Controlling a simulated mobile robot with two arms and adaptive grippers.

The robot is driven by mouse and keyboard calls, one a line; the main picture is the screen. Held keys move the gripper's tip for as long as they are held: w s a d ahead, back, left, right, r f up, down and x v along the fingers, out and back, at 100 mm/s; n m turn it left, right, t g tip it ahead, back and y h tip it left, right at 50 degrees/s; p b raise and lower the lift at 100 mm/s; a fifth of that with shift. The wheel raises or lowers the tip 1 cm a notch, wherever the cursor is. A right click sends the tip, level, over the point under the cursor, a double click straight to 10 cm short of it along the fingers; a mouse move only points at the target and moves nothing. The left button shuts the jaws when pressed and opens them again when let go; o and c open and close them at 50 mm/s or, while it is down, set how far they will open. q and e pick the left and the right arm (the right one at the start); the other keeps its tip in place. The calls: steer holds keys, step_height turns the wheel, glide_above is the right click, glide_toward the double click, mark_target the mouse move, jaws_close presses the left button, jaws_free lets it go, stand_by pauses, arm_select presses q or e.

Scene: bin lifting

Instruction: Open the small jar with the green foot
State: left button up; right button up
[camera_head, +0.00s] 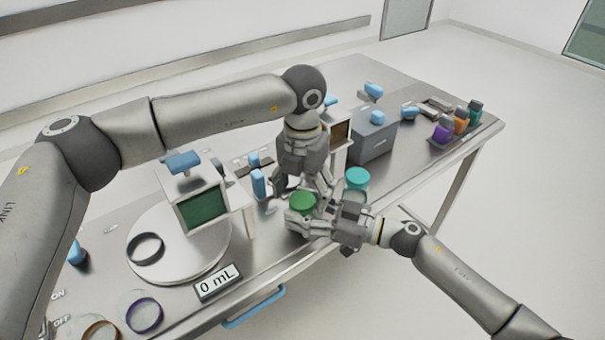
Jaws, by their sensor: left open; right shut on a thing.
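A small jar with a green disc-shaped top (303,202) is near the front edge of the bench; its lower part is mostly hidden by my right gripper, and I cannot see a green foot. My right gripper (302,221) comes from the right and is shut on this jar from the side. My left gripper (305,188) points down from above, open, with its fingers just above and behind the green top. I cannot tell whether they touch it. A teal-topped jar (356,178) stands just behind my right gripper.
A white machine with a green screen (203,209) stands left, by a round plate (190,265) with a dark ring (145,249). A "0 mL" display (218,282) is at the front. A grey box (374,139) and a rack of coloured bottles (460,122) stand to the right.

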arm_select(q)
steer(key=shift+f, duration=0.45)
steer(key=c, duration=1.2)
steer(key=shift+a+r, duration=0.1)
steer(key=shift+w+r, duration=0.1)
steer(key=shift+r, duration=0.15)
arm_select(e)
steer(key=shift+f, duration=0.15)
arm_select(q)
steer(key=shift+r, duration=0.3)
arm_select(e)
steer(key=shift+d, duration=0.1)
arm_select(q)
steer(key=shift+r, duration=0.6)
steer(key=shift+r, duration=0.1)
